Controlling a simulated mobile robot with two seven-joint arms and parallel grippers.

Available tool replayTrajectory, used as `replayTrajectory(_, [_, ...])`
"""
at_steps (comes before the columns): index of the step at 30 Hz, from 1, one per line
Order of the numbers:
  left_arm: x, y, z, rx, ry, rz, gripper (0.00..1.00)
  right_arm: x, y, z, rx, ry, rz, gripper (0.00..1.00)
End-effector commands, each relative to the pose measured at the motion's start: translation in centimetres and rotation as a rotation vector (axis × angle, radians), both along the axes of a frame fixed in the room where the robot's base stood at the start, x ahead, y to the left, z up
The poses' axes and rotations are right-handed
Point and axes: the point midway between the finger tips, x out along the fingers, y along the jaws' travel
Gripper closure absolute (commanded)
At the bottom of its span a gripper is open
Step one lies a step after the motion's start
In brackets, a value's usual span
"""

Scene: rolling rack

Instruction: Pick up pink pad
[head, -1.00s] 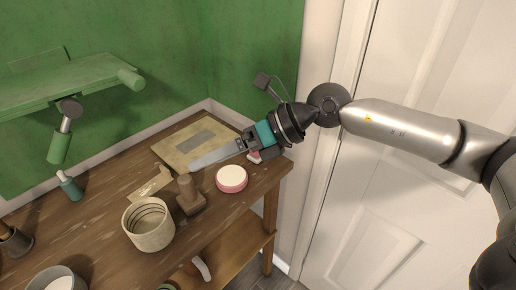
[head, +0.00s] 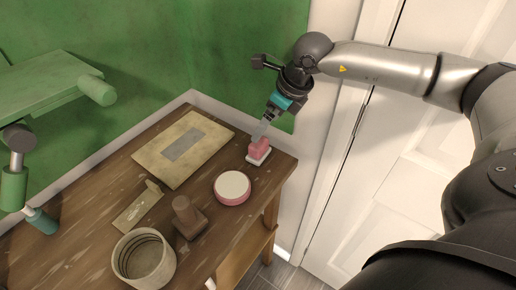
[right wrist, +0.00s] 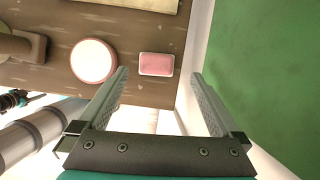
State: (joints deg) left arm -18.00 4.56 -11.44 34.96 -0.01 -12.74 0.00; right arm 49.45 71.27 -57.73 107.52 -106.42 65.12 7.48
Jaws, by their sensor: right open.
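The pink pad (head: 258,151) is a small pink block with a white edge at its base. It lies on the wooden table near its right end in the head view, and shows as a pink rectangle (right wrist: 157,64) in the right wrist view. My right gripper (head: 261,133) is above the pad, pointing down, and partly covers it in the head view. In the right wrist view its two fingers (right wrist: 160,73) are spread apart with nothing between them, and the pad shows just beyond the fingertips. I cannot tell whether they touch it. My left gripper is not in view.
A round pink-and-white tin (head: 232,187) sits close to the pad. A brown stamp-like block (head: 188,219), a ribbed pot (head: 143,262) and a flat tan board (head: 160,157) share the table. A green wall stands behind and a white door (head: 420,160) on the right.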

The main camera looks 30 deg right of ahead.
Motion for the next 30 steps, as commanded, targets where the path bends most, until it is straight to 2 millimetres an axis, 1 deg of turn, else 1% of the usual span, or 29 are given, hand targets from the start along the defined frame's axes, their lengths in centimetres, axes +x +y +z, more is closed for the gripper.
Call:
replayTrajectory(1, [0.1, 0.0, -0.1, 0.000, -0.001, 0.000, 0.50, 0.3, 0.3, -0.9, 0.002, 0.001, 0.001, 0.00])
replayTrajectory(3, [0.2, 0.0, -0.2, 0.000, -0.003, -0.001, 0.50, 0.6, 0.4, -1.8, 0.002, 0.001, 0.001, 0.00])
replayTrajectory(9, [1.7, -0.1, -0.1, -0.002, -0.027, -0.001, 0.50, 1.0, 0.6, -3.0, 0.002, 0.000, 0.002, 0.00])
replayTrajectory(12, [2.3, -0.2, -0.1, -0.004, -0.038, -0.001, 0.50, 1.0, 0.9, -4.2, 0.001, 0.001, 0.002, 0.00])
replayTrajectory(16, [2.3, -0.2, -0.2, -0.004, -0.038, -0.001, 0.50, 1.0, 1.2, -6.3, 0.001, 0.002, 0.002, 0.00])
replayTrajectory(19, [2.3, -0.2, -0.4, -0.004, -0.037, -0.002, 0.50, 1.6, 1.4, -7.3, 0.002, 0.000, 0.000, 0.00])
replayTrajectory(22, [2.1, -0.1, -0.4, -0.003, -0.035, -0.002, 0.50, 1.8, 1.5, -7.8, 0.002, 0.000, 0.001, 0.00])
replayTrajectory(28, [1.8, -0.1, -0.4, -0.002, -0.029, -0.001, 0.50, 1.8, 1.5, -7.8, 0.002, -0.001, 0.000, 0.00])
replayTrajectory(29, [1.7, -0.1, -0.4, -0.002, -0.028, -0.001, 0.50, 1.8, 1.5, -7.8, 0.002, -0.001, 0.000, 0.02])
replayTrajectory(30, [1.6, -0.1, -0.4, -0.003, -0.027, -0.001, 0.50, 1.8, 1.5, -7.8, 0.002, -0.001, 0.000, 0.07])
